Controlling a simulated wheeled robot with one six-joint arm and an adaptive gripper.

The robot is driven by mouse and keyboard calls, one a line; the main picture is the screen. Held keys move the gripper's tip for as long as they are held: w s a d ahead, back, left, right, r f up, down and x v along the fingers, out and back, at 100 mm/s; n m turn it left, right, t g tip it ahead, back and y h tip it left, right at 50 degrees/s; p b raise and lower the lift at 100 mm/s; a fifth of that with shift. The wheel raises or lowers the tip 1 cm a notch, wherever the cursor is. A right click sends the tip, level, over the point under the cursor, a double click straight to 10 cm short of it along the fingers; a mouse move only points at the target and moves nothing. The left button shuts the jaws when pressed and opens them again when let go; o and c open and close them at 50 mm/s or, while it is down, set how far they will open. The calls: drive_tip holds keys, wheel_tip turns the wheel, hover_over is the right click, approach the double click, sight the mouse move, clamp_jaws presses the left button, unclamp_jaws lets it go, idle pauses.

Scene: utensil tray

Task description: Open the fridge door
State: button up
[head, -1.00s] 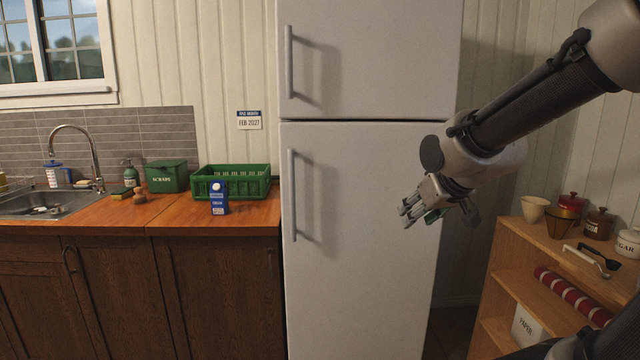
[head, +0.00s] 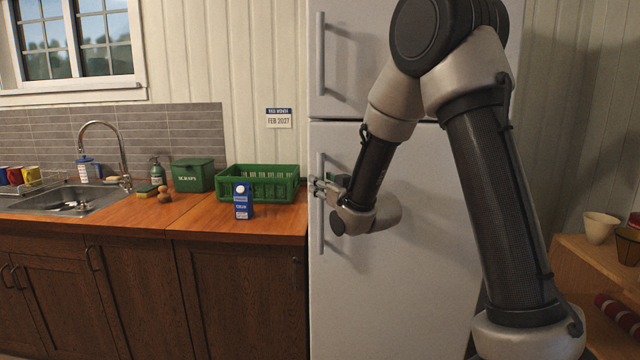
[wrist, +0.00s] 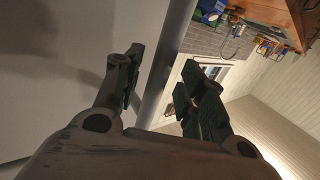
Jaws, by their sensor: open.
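The white fridge (head: 400,270) stands in the middle of the head view, with a freezer door above and a larger door below. Both doors are shut. The lower door's upright bar handle (head: 320,240) is on its left side. My gripper (head: 316,186) is at the upper part of this handle, its fingers pointing left. In the wrist view the handle (wrist: 168,60) runs between the two open fingers (wrist: 160,88), with a gap visible beside it. The fingers do not look closed on it.
The wooden counter (head: 185,222) left of the fridge holds a blue carton (head: 243,202), a green crate (head: 275,186) and a green scraps box (head: 193,175). A wooden shelf (head: 585,262) with pots stands at the right. The floor before the fridge is mostly out of view.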

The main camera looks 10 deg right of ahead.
drive_tip(key=shift+x, duration=1)
drive_tip(key=shift+d, duration=0.1)
clamp_jaws()
drive_tip(key=shift+s, duration=0.15)
